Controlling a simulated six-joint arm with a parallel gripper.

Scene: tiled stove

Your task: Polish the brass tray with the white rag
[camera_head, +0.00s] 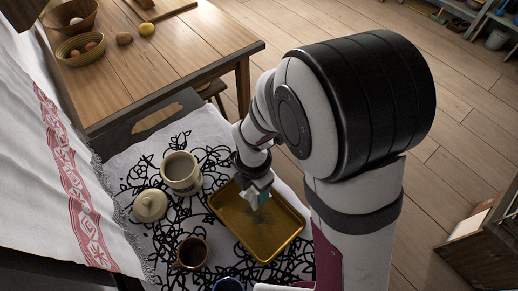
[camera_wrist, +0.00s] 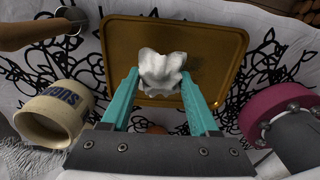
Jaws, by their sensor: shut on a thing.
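The brass tray (camera_head: 270,236) lies flat on the patterned cloth, below the middle of the head view. It also shows in the wrist view (camera_wrist: 215,40), with its far edge at the top. My gripper (camera_head: 257,196) is over the tray's upper left part. In the wrist view its teal fingers (camera_wrist: 162,85) are shut on the crumpled white rag (camera_wrist: 162,70). The rag (camera_head: 254,201) is partly hidden by the fingers in the head view. I cannot tell for certain whether the rag touches the tray. A dark smudge shows on the tray beside the rag in the head view.
A cream lettered crock (camera_head: 181,178), its lid (camera_head: 150,206) and a brown mug (camera_head: 192,253) stand left of the tray. A blue vessel (camera_head: 228,285) shows at the bottom edge. A wooden table (camera_head: 170,55) with baskets is behind. White-and-red cloth (camera_head: 65,150) hangs at the left.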

